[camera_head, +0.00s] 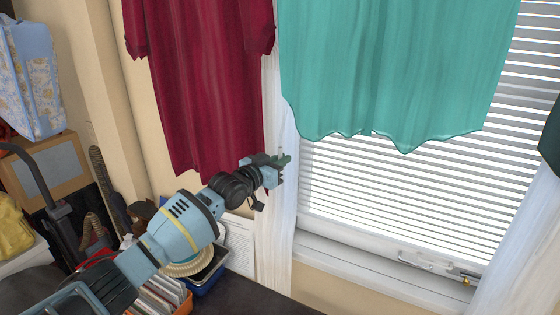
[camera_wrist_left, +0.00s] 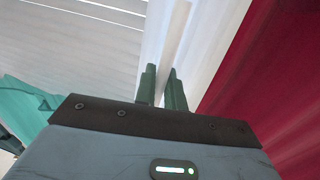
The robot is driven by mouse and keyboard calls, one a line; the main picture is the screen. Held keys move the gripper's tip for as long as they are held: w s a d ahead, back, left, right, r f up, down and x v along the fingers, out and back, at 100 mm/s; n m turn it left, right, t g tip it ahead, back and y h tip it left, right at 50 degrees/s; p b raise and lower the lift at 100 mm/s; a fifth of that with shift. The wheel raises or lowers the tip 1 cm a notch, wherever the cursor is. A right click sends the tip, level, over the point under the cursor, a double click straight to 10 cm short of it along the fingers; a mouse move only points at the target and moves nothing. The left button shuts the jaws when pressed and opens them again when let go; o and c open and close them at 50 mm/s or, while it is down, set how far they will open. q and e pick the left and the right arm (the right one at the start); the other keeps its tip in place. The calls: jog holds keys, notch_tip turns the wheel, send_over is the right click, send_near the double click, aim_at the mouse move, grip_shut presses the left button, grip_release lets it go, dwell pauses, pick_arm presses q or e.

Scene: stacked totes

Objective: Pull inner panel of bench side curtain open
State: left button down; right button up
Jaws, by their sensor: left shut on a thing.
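A white sheer curtain panel (camera_head: 278,225) hangs at the left edge of the window, between the red garment and the blinds. My left gripper (camera_head: 284,162) is at this panel at mid height, shut on its fabric. In the left wrist view the two dark green fingers (camera_wrist_left: 161,78) are close together with a fold of the white curtain (camera_wrist_left: 207,45) at them. The exact grip on the cloth is partly hidden. Another white curtain (camera_head: 522,255) hangs at the window's right side. My right gripper is not in view.
A red garment (camera_head: 210,75) hangs left of the panel, and a teal cloth (camera_head: 395,65) hangs before the white blinds (camera_head: 370,190). The windowsill (camera_head: 365,262) is clear. Below my arm are an orange bin (camera_head: 183,303), a blue tray (camera_head: 212,280) and a dark surface (camera_head: 245,298).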

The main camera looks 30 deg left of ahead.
pick_arm(q)
jog(key=c, duration=1.6)
grip_release()
jog(key=shift+o, duration=0.2)
jog(key=shift+s, duration=0.1)
jog(key=v, duration=0.7)
jog(key=shift+s+p, duration=0.35)
jog(key=shift+p, duration=0.05)
jog(key=shift+a+f, duration=0.1)
